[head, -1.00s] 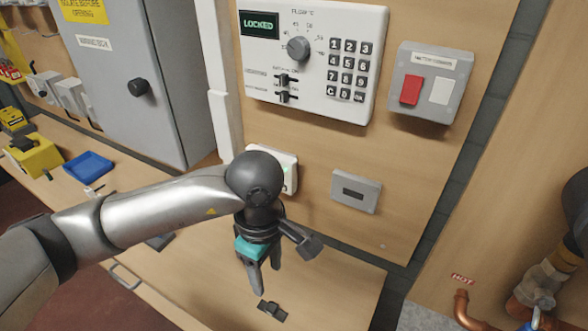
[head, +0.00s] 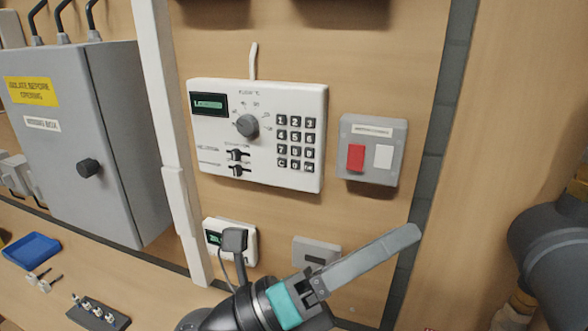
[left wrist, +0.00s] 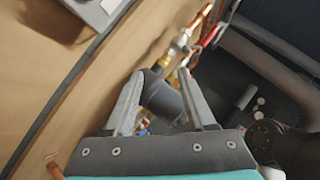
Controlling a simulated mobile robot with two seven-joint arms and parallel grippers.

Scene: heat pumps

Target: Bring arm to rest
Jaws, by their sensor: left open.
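My left gripper (head: 408,238) is in the lower middle of the head view, with its fingers pointing up and right in front of the wooden panel. In the left wrist view its two fingers (left wrist: 160,78) stand apart with nothing held between them. The gripper covers part of the small grey plate (head: 316,251) on the panel. My left forearm runs out of the bottom of the head view. My right gripper is not in view.
A white control box (head: 262,165) with dial and keypad and a grey switch box (head: 372,150) are above the gripper. A small white display unit (head: 214,228) is partly hidden. A grey cabinet (head: 95,140) and blue tray (head: 31,250) are left. Pipework (left wrist: 180,45) lies beyond the fingers.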

